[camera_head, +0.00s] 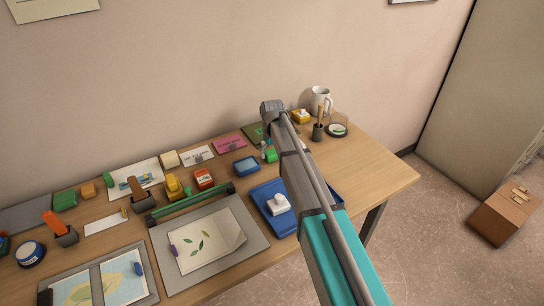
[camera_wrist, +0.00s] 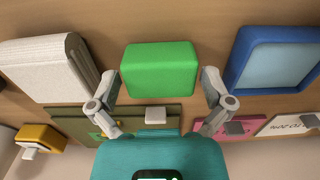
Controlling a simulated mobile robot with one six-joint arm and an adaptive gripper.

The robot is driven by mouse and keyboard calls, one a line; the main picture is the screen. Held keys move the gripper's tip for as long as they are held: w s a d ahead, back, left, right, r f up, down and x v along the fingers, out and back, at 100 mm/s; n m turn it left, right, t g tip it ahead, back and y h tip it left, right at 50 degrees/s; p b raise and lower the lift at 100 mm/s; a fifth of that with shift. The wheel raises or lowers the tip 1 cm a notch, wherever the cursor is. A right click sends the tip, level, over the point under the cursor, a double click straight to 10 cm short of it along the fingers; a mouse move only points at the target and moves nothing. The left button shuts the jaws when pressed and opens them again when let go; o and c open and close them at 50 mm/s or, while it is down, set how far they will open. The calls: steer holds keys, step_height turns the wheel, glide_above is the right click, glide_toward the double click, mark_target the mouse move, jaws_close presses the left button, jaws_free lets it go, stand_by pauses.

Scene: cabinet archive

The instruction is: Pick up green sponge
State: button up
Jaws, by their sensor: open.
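The green sponge (camera_wrist: 160,68) is a bright green block with rounded edges, lying on the wooden desk in the upper middle of the wrist view. In the head view the green sponge (camera_head: 270,156) shows small, just left of my arm. My gripper (camera_wrist: 160,88) is open, with one finger near each lower side of the sponge. The fingers look apart from the sponge, with a gap on both sides; their height above the desk is hard to tell. My arm hides most of my gripper in the head view.
In the wrist view, a blue-rimmed box (camera_wrist: 277,58) stands right of the sponge and a white ribbed block (camera_wrist: 45,70) stands left. A green folder (camera_wrist: 70,122), a pink one (camera_wrist: 240,135) and a yellow object (camera_wrist: 40,138) lie below. A blue tray (camera_head: 272,226) is nearer in the head view.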

mark_target(272, 152)
steer(key=c, duration=0.7)
steer(key=shift+r, duration=0.2)
step_height(272, 152, up, 3)
steer(key=p, duration=0.3)
steer(key=shift+f, duration=0.1)
steer(key=shift+s+a+r+p, duration=0.45)
steer(key=shift+s+r+p, duration=1.2)
steer(key=shift+s, duration=0.65)
steer(key=shift+s+a+r+p, duration=0.5)
steer(key=shift+s+r+p, duration=1.2)
steer(key=shift+s, duration=0.6)
steer(key=shift+s+a+r+p, duration=0.45)
steer(key=shift+s+r+p, duration=1.2)
steer(key=shift+s, duration=0.65)
steer(key=shift+f, duration=0.1)
